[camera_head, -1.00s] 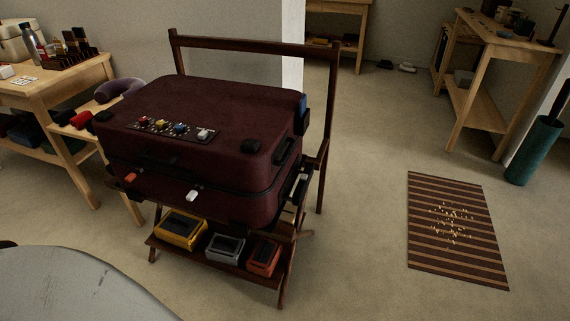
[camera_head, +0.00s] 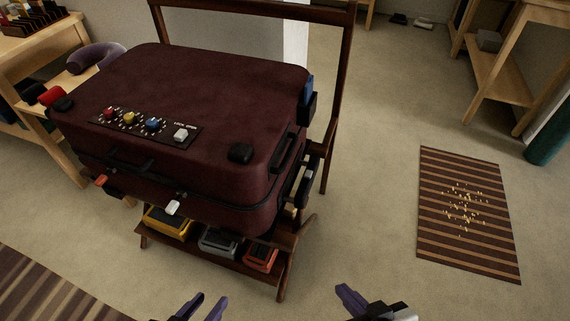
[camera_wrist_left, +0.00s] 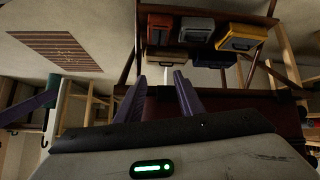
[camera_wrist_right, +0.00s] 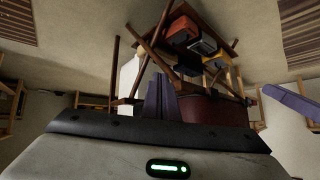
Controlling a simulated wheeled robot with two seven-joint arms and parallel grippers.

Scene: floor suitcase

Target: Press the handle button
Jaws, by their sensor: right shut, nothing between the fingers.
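A dark red suitcase (camera_head: 200,90) lies flat on a wooden stand. A black handle (camera_head: 284,150) is on its right side. Near it are a black fitting with a pale part (camera_head: 306,175) and a blue piece in a black holder (camera_head: 308,90). I cannot tell which part is the handle button. My left gripper (camera_head: 205,306) is open and empty at the bottom of the head view, in front of the stand. Its purple fingers are apart in the left wrist view (camera_wrist_left: 158,95). My right gripper (camera_head: 350,297) is shut and empty, low and right of the stand.
The stand's lower shelf (camera_head: 212,256) holds yellow, grey and orange boxes. A tall wooden frame (camera_head: 342,110) rises behind the suitcase. The suitcase top has a panel with colored knobs (camera_head: 140,127). A striped mat (camera_head: 465,220) lies right; the floor between is clear.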

